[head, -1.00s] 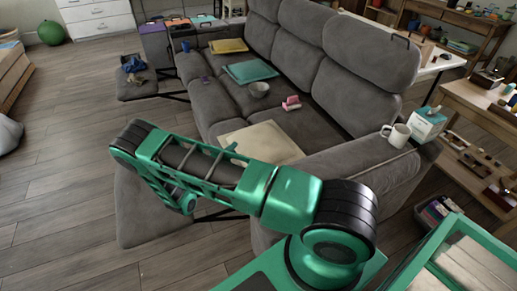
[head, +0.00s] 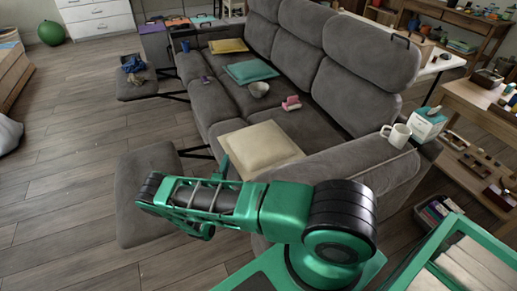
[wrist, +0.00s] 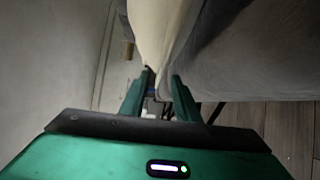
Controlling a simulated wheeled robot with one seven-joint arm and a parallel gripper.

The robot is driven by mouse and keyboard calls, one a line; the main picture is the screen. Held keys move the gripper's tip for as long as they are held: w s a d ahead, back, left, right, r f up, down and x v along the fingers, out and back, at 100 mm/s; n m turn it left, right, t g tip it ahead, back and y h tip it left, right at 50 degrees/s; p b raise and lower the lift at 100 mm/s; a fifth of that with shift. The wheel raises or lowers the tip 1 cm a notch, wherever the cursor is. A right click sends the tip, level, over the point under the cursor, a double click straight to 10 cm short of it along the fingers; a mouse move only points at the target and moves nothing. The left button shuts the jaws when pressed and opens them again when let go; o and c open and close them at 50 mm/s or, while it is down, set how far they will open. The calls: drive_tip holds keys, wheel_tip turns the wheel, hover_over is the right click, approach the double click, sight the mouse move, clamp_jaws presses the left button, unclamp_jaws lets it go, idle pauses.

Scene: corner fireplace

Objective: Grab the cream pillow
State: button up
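The cream pillow (head: 262,148) lies on the near end of the grey sofa seat, beside the near armrest. Its edge also shows in the wrist view (wrist: 152,30), running down toward the fingertips. My gripper (head: 222,160) is at the left edge of the pillow in the head view, partly hidden behind my own arm. In the wrist view my gripper (wrist: 160,80) has its two green fingers apart, with a gap between them. The pillow's edge lines up with this gap; I cannot tell whether the fingers touch it.
The grey sofa (head: 335,105) has a raised footrest (head: 140,190) near my arm. A pink item (head: 291,103), a bowl (head: 259,89) and a teal pillow (head: 250,72) lie farther along the seat. A white mug (head: 397,135) stands on the armrest.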

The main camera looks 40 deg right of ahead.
drive_tip(key=shift+x, duration=2.95)
drive_tip(key=shift+w+a+f, duration=0.1)
drive_tip(key=shift+w+f, duration=0.05)
clamp_jaws()
